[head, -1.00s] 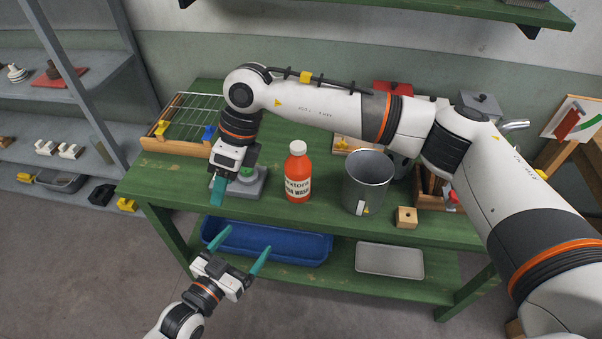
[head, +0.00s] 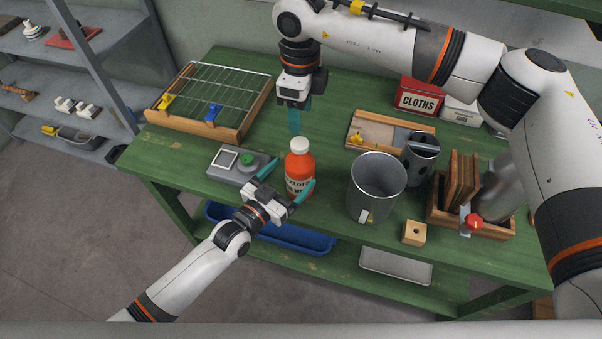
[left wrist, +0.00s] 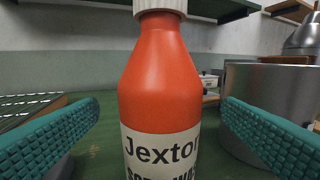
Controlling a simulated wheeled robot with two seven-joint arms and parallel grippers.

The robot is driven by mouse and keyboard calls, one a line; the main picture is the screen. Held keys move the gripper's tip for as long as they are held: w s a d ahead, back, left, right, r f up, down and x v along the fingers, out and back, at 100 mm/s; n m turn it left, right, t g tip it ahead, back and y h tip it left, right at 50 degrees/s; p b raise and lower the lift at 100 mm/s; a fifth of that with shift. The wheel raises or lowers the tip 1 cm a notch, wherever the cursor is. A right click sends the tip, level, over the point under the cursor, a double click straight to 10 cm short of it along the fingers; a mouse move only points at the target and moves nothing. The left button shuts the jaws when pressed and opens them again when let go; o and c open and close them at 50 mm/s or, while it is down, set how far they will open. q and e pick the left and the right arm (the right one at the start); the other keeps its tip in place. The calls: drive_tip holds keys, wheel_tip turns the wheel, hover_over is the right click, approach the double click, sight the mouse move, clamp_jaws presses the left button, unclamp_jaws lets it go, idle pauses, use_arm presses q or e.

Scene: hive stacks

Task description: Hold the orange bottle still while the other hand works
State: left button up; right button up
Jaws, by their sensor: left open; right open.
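The orange bottle (head: 299,165) with a white cap and a white label stands upright on the green bench (head: 330,248). My left gripper (head: 288,181) is open, with its teal fingers to the left and right of the bottle. In the left wrist view the bottle (left wrist: 162,85) stands centred between the two fingers (left wrist: 162,125), with a gap on each side. My right gripper (head: 295,118) points down above the bench behind the bottle. Its fingers overlap in this view, and nothing shows in them.
A metal pot (head: 352,205) stands close right of the bottle. A grey device with a green button (head: 228,174) is close on the left. A wire rack on a wooden frame (head: 190,122) is at the back left. A wooden block (head: 414,233) sits near the front edge.

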sight(291, 175)
use_arm(q)
drive_tip(key=x, duration=0.2)
drive_tip(key=shift+w+d, duration=0.25)
drive_tip(key=shift+w+d+r, duration=0.1)
drive_tip(key=shift+w+d, duration=0.15)
drive_tip(key=shift+w, duration=0.1)
use_arm(e)
drive_tip(key=shift+s+a+r, duration=0.1)
drive_tip(key=shift+s+a, duration=0.05)
drive_tip(key=shift+s, duration=0.05)
use_arm(q)
drive_tip(key=shift+w+d, duration=0.1)
drive_tip(key=shift+w, duration=0.05)
use_arm(e)
drive_tip(key=shift+w, duration=0.1)
use_arm(q)
drive_tip(key=shift+c, duration=0.2)
